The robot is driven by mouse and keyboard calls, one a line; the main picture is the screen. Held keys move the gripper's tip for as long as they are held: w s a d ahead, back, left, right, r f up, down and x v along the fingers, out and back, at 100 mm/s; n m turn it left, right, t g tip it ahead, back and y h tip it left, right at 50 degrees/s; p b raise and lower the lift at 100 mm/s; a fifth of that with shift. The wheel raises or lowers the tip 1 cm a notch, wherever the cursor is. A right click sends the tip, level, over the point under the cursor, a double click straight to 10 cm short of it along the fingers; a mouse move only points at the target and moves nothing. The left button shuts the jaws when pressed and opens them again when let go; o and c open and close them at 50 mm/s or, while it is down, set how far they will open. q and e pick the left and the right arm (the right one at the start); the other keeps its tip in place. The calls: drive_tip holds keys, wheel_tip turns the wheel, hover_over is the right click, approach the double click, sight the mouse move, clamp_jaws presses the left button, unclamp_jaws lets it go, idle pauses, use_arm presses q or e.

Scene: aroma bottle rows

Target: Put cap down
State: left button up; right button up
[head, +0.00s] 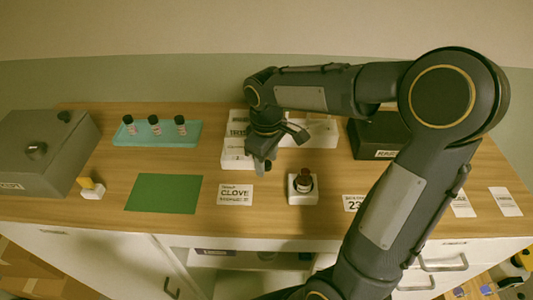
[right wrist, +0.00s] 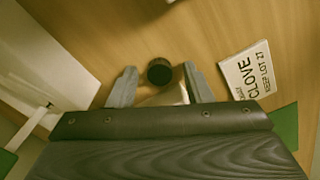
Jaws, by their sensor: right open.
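My right gripper (head: 281,150) reaches down over the table beside the white box (head: 236,155). In the right wrist view its two fingers (right wrist: 157,87) are spread apart. A round black cap (right wrist: 159,71) shows between and just beyond the fingertips, apparently clear of both. A dark bottle (head: 304,183) stands on a small white block (head: 302,198), right of and nearer than the gripper. My left gripper is not in view.
The clove card (head: 235,195) lies left of the block; it also shows in the wrist view (right wrist: 245,70). A green mat (head: 163,194) lies further left. Several capped bottles stand on a teal tray (head: 160,134) at the back. A dark box (head: 376,137) stands back right.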

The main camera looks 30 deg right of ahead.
sight(266, 163)
wheel_tip(266, 163, up, 11)
drive_tip(key=s+a+f+m+t+y, duration=0.1)
drive_tip(key=s+f+m+t, duration=0.1)
drive_tip(key=s, duration=0.3)
drive_tip(key=s+a+f+m+t+y, duration=0.1)
drive_tip(key=s+f+m, duration=0.1)
drive_tip(key=s, duration=0.4)
drive_tip(key=s+a+f+m+t+y, duration=0.1)
drive_tip(key=s+a+f+m+t, duration=0.1)
drive_tip(key=s, duration=0.3)
drive_tip(key=shift+s+a+f+m+t+y+p, duration=0.1)
drive_tip(key=shift+s+f+m+t+y+p, duration=0.25)
drive_tip(key=shift+m, duration=0.45)
drive_tip(key=shift+s+r, duration=0.1)
drive_tip(key=shift+c, duration=0.2)
